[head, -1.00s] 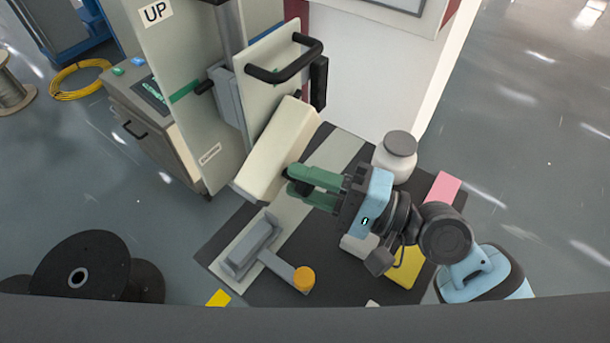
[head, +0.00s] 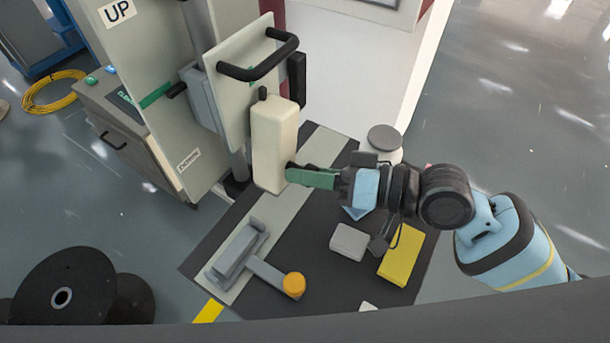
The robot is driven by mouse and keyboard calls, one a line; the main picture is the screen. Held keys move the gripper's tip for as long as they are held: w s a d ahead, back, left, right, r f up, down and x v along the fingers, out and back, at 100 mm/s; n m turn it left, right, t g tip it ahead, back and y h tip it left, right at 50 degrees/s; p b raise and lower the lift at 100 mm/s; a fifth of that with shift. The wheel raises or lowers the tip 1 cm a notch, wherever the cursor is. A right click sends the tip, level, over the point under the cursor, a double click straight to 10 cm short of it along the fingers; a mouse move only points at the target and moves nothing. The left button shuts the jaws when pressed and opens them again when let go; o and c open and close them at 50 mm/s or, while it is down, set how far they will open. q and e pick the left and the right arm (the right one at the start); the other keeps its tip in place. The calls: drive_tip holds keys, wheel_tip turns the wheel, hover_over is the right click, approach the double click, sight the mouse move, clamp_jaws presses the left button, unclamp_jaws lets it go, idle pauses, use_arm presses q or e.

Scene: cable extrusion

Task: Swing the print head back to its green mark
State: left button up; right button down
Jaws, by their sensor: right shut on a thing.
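The print head looks to be the cream box-shaped unit (head: 272,145) beside the grey column, below a plate with a black handle. It hangs nearly upright in the picture. My right gripper (head: 290,176) comes in from the right, its green fingers shut at the box's lower right edge, on what looks like a small dark knob that they mostly hide. A green strip (head: 155,95) shows on the pale upright panel at the left; I cannot tell if it is the mark for the print head. My left gripper is not in view.
A dark mat (head: 310,235) carries a grey bracket with an orange knob (head: 294,285), a light grey block (head: 349,242) and a yellow block (head: 401,257). A white jar (head: 384,142) stands behind my right arm. A black cable reel (head: 62,297) stands at lower left.

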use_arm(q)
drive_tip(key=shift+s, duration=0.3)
use_arm(e)
drive_tip(key=shift+w+d+n, duration=0.3)
drive_tip(key=shift+w+n, duration=0.15)
drive_tip(key=shift+n, duration=0.35)
drive_tip(key=shift+h, duration=0.3)
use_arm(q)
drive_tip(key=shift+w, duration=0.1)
use_arm(e)
drive_tip(key=c, duration=1.5)
unclamp_jaws()
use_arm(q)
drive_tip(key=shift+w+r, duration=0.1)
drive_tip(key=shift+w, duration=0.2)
use_arm(e)
drive_tip(key=o, duration=0.5)
drive_tip(key=shift+d, duration=0.15)
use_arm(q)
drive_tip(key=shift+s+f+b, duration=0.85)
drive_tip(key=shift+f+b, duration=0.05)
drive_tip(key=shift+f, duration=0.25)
use_arm(e)
drive_tip(key=v, duration=0.7)
drive_tip(key=shift+s+d, duration=0.2)
drive_tip(key=shift+d, duration=0.05)
